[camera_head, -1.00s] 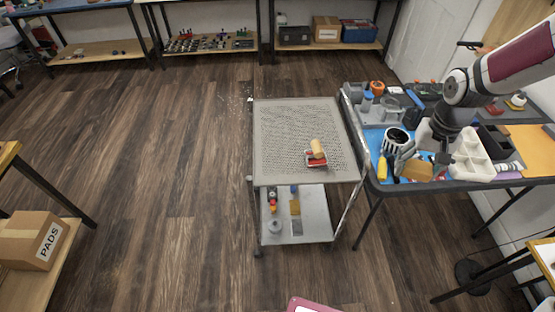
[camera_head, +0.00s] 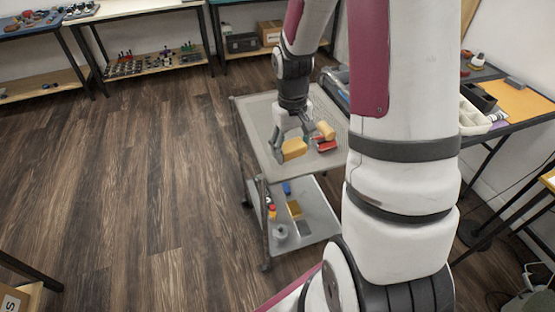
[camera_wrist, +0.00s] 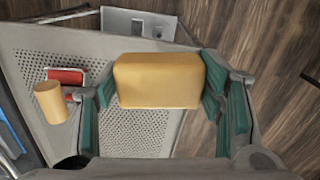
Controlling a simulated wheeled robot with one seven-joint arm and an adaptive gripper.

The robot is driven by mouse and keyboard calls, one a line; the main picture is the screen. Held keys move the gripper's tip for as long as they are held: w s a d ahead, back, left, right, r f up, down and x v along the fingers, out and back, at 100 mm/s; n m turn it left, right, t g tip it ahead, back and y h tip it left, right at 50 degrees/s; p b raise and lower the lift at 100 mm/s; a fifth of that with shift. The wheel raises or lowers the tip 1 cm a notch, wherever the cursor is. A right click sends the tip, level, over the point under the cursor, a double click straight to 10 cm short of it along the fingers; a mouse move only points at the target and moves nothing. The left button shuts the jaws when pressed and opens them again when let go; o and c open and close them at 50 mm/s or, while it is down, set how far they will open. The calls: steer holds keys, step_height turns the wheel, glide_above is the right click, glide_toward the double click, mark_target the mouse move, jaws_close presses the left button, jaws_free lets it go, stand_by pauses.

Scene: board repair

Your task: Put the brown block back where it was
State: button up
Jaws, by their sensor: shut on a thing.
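The brown block (camera_head: 294,149), tan and box-shaped with rounded edges, is held at the near side of the grey cart. My gripper (camera_head: 291,143) is shut on it. In the wrist view the block (camera_wrist: 158,80) spans between the green-padded fingers of my gripper (camera_wrist: 156,100), over the perforated cart top (camera_wrist: 35,60). I cannot tell whether its underside touches the cart top.
A red item (camera_wrist: 67,77) and a tan cylinder-like piece (camera_wrist: 50,102) lie on the cart top, close beside my left finger in the wrist view. The cart's lower shelf (camera_head: 315,225) holds several small items. My arm hides much of the worktable at right.

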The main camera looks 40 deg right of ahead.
steer(key=s+d+f+m+b, duration=0.2)
steer(key=s+d+f+b, duration=0.3)
steer(key=s+d+b, duration=0.15)
steer(key=w, duration=0.5)
steer(key=w+f, duration=0.1)
steer(key=w, duration=0.9)
steer(key=shift+a+f+b, duration=0.25)
steer(key=shift+b, duration=0.1)
steer(key=shift+f+b, duration=0.4)
steer(key=shift+f, duration=1.35)
steer(key=shift+f, duration=0.2)
steer(key=o, duration=1.2)
